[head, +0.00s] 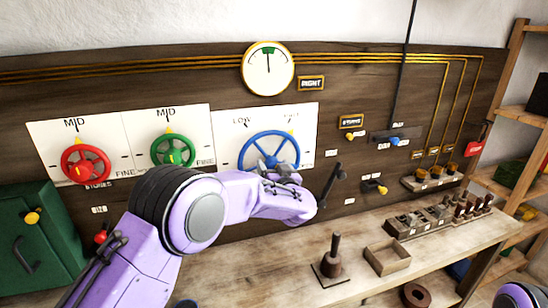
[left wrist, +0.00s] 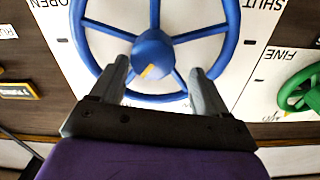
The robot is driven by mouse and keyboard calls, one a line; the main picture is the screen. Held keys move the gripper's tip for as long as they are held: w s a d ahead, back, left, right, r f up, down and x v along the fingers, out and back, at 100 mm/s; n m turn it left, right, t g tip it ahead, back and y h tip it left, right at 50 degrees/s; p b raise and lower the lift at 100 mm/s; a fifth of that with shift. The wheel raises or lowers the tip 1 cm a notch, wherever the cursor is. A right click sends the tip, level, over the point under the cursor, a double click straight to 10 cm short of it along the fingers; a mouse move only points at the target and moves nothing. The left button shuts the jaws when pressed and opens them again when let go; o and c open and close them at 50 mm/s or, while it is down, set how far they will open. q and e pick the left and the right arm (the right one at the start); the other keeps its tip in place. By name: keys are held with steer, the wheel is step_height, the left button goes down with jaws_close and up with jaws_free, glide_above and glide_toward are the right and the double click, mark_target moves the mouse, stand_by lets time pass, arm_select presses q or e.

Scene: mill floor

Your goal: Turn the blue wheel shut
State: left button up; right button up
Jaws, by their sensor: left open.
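The blue wheel (head: 269,153) is mounted on a white plate on the dark wall panel, right of a green wheel. In the left wrist view the blue wheel (left wrist: 153,50) fills the upper middle, upside down, with OPEN at left and SHUT at right on its plate. Its hub carries a yellow mark. My left gripper (left wrist: 160,66) is open, its two fingers apart on either side of the hub in that picture, with nothing between them gripped. Whether the fingers touch the wheel I cannot tell. In the head view my left gripper (head: 283,182) hides the wheel's lower edge. My right gripper is out of view.
Red (head: 86,164) and green (head: 173,149) wheels sit to the left. A round gauge (head: 268,69) hangs above. A green box (head: 40,240) stands at left.

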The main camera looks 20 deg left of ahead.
mark_target(272, 164)
arm_select(q)
steer(key=x, duration=0.2)
steer(key=shift+a+p, duration=0.3)
steer(key=shift+a, duration=0.1)
steer(key=w+f, duration=0.1)
steer(key=w, duration=0.1)
steer(key=w+f, duration=0.1)
steer(key=shift+w+a+f, duration=0.1)
steer(key=shift+w+a, duration=0.1)
steer(key=shift+w, duration=0.2)
steer(key=shift+s, duration=0.2)
steer(key=shift+c, duration=0.3)
steer(key=shift+s+r, duration=0.4)
steer(key=shift+r, duration=0.05)
steer(key=c, duration=0.5)
steer(key=shift+d, duration=0.15)
steer(key=c, duration=0.5)
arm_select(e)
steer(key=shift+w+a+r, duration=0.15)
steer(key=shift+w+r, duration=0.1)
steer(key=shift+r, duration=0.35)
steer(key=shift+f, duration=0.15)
